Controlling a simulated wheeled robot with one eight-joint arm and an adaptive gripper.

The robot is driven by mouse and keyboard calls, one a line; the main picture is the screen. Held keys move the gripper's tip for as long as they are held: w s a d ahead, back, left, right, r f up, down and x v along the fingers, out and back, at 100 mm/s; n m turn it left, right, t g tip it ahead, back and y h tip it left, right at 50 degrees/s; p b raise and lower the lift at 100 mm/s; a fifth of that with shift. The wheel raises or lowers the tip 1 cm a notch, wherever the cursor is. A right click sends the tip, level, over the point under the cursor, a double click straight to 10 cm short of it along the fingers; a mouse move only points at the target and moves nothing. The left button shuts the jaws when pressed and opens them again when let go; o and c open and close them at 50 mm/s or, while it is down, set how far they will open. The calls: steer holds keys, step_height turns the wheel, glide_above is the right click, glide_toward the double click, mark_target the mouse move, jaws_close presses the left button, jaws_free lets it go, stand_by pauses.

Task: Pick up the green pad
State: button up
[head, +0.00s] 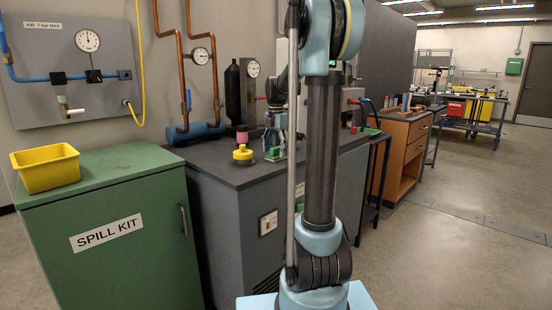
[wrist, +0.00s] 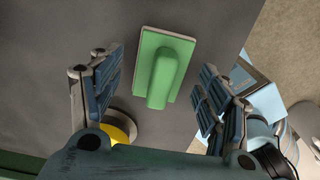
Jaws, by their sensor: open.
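The green pad (wrist: 163,70), a flat rectangular plate with a raised rounded grip along it, lies on the dark grey bench top. In the wrist view it sits between the two fingers of my gripper (wrist: 158,66), with a gap on each side. My gripper is open and empty, above the pad. In the head view the pad (head: 273,155) shows small on the bench, partly hidden by my gripper (head: 277,148).
A yellow round object (head: 243,153) stands close left of the pad, also near the left finger in the wrist view (wrist: 118,132). A dark cylinder (head: 233,92) and pipes stand behind. A yellow bin (head: 45,169) sits on the green spill-kit cabinet (head: 130,220).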

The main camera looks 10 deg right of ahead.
steer(key=shift+f, duration=0.5)
steer(key=c, duration=1.2)
step_height(320, 180, up, 10)
steer(key=shift+r, duration=0.1)
steer(key=o, duration=0.6)
steer(key=c, duration=0.4)
steer(key=shift+c, duration=0.2)
